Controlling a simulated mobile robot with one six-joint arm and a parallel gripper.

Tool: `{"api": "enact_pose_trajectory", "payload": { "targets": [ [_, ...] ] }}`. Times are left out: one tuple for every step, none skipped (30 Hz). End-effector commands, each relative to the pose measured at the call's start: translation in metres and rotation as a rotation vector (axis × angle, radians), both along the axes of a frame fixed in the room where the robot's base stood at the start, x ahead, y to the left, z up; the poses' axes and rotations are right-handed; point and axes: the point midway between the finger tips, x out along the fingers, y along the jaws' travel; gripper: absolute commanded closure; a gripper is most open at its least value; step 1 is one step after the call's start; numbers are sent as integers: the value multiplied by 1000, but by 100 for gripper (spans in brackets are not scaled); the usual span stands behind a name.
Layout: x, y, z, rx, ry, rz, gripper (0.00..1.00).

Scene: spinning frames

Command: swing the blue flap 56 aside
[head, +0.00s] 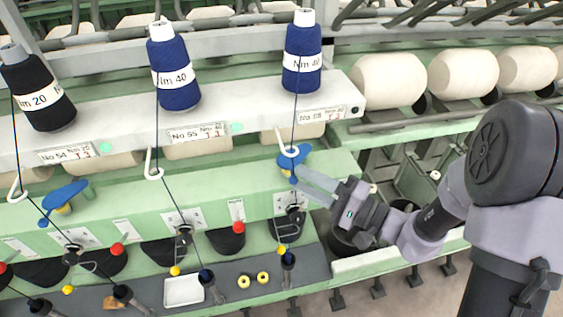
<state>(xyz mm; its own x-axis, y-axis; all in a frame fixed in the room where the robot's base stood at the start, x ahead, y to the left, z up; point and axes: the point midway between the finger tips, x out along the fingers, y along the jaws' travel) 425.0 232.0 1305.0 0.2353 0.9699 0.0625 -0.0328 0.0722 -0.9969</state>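The blue flap 56 (289,155) sits on the green front panel below the label No 56 (318,115), under the right-hand blue bobbin marked Nm 40 (302,62). A white thread guide and a dark thread pass in front of it. My gripper (301,178) reaches in from the right. Its two light grey fingers are apart, with their tips close to the flap's lower right side. I cannot tell whether a fingertip touches the flap.
Another blue flap (64,195) is at the left, below the label No 54 (65,153). Threads run down from the bobbins. A white tray (184,291) and two yellow rings (253,281) lie on the dark front ledge. White rolls (462,76) line the back right.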

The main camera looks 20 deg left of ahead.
Motion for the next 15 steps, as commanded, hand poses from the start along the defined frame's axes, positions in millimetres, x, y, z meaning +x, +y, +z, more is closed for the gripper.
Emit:
{"api": "enact_pose_trajectory", "payload": {
  "targets": [
    [1,12,3,1,2,5,67],
    [3,18,3,1,2,5,67],
    [5,26,4,-1,1,5,67],
    [6,31,4,-1,1,4,67],
    [7,36,4,-1,1,5,67],
    [9,42,4,0,1,3,67],
    [10,46,4,-1,0,4,67],
    [11,50,4,-1,1,3,67],
    [12,54,4,-1,1,4,67],
    [13,56,4,-1,1,3,67],
    [13,58,4,-1,1,2,67],
    [14,60,4,-1,1,1,67],
    [14,61,4,-1,1,2,67],
    [14,62,4,-1,1,2,67],
    [14,63,4,-1,1,2,67]
  ]
}}
